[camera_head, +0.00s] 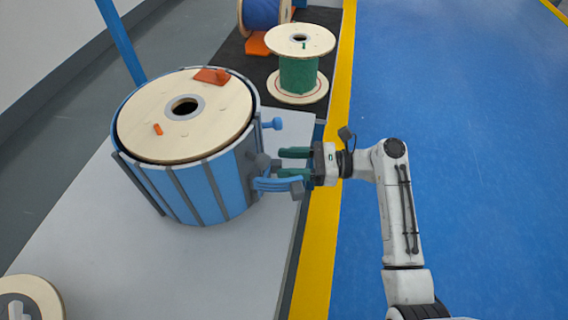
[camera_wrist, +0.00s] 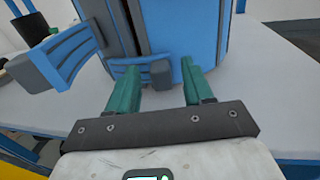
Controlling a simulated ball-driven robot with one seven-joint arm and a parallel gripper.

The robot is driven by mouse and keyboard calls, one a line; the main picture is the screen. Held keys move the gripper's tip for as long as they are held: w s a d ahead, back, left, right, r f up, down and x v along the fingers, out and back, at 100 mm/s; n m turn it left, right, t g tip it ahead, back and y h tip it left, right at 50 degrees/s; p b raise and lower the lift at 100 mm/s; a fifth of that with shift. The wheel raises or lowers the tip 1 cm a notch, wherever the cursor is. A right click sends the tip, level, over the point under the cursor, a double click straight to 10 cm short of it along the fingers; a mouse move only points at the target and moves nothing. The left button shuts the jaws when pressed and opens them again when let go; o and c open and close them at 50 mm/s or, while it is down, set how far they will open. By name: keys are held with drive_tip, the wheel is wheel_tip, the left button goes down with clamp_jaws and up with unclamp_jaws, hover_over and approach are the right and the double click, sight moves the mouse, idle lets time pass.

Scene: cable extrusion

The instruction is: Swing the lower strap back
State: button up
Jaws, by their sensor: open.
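A blue drum-shaped shell (camera_head: 205,190) with grey ribs stands on the pale table around a wooden spool. One blue strap (camera_head: 278,184) with a grey end sticks out from its side in the head view, and looks like the nearer strap (camera_wrist: 68,52) left of my fingers in the wrist view. A lower blue strap (camera_wrist: 132,65) with a grey block end lies across the shell, ahead of and between my fingertips; I cannot make it out in the head view. My gripper (camera_head: 294,163) is open, its green fingers pointing at the shell, apparently empty. Whether it touches the strap is unclear.
A green-wound spool (camera_head: 299,75) and a blue one (camera_head: 262,14) stand behind on a dark surface. Another spool (camera_head: 32,298) is at bottom left. The blue floor (camera_head: 455,130) at right is clear.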

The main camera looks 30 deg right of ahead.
drive_tip(key=shift+w+a, duration=0.45)
drive_tip(key=shift+a, duration=0.15)
drive_tip(key=shift+c, duration=0.3)
clamp_jaws()
